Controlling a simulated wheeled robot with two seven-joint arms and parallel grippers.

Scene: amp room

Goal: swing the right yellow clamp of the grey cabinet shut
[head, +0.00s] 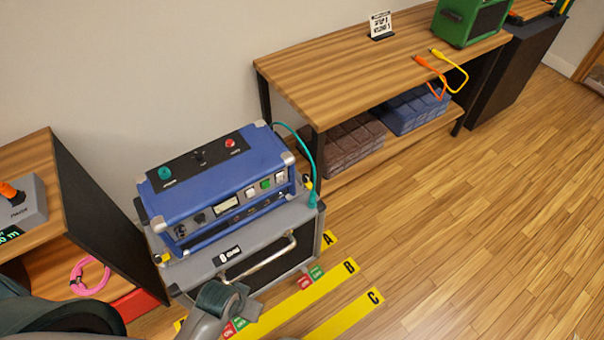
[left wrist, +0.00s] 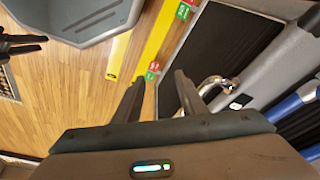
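The grey cabinet (head: 205,272) stands on the floor in the head view, with a blue unit (head: 215,180) on top. The right yellow clamp (head: 307,182) is small, at the cabinet's upper right end beside the blue unit. Its exact angle is too small to tell. The left yellow clamp (head: 163,258) is at the other end. My left gripper (head: 228,300) is low in front of the cabinet, away from the right clamp. In the left wrist view its fingers (left wrist: 158,92) are apart and empty, near the cabinet's handle (left wrist: 216,84). A dark two-pronged shape (left wrist: 22,44), apparently my right gripper, shows prongs apart.
A teal cable (head: 312,165) hangs by the right clamp. A metal handle (head: 262,262) crosses the cabinet front. Yellow floor strips (head: 307,300) lie before it. A wooden bench (head: 350,75) stands behind right, a shelf (head: 30,160) at left. Floor at right is clear.

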